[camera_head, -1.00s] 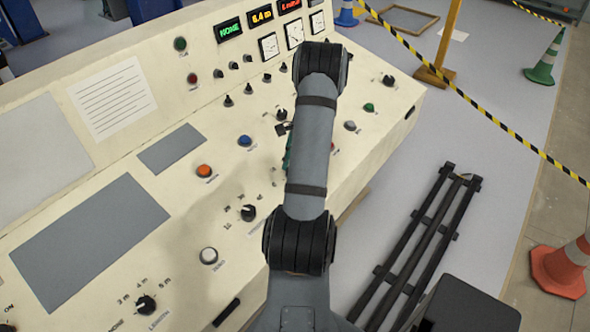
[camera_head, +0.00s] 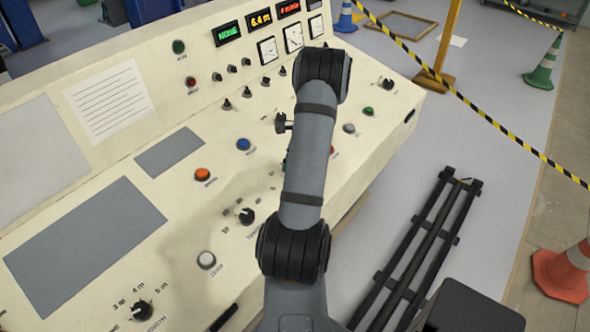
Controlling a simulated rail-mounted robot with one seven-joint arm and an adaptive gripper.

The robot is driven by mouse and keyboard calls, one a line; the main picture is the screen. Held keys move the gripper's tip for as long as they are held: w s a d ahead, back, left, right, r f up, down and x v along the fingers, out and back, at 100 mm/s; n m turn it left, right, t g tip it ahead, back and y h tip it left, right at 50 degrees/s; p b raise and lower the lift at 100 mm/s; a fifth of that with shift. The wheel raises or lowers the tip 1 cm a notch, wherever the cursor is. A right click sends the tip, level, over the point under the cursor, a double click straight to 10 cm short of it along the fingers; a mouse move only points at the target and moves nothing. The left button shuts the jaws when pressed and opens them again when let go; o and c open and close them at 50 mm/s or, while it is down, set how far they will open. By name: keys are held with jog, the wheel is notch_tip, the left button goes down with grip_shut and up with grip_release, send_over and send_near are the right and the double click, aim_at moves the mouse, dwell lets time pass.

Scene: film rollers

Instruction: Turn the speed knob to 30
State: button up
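The sloping cream control panel (camera_head: 190,215) carries several black knobs. A black knob (camera_head: 246,216) left of my arm has a scale around it, too small and shaded to read. A lower knob (camera_head: 141,310) has a scale with 3, 4 and 5 m. Another black knob (camera_head: 281,118) stands close to my arm's left edge. I cannot tell which one is the speed knob. My arm crosses the panel, and my gripper is mostly hidden behind it. A dark piece beside the knob near the arm may be part of it; its fingers cannot be made out.
Orange (camera_head: 202,174), blue (camera_head: 243,144) and white (camera_head: 206,260) buttons sit on the panel. Lit displays (camera_head: 261,19) and dials are at its back. A black rail frame (camera_head: 430,245) lies on the floor to the right, with cones and striped tape beyond.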

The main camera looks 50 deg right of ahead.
jog(key=o, duration=1.1)
jog(key=shift+w+a, duration=0.1)
jog(key=shift+a, duration=0.2)
jog(key=shift+d, duration=0.1)
jog(key=shift+d+r, duration=0.15)
jog(key=shift+r, duration=0.05)
jog(key=v, duration=1.1)
jog(key=shift+r, duration=0.25)
jog(key=x, duration=1.2)
jog(key=shift+s, duration=0.2)
jog(key=shift+n, duration=0.3)
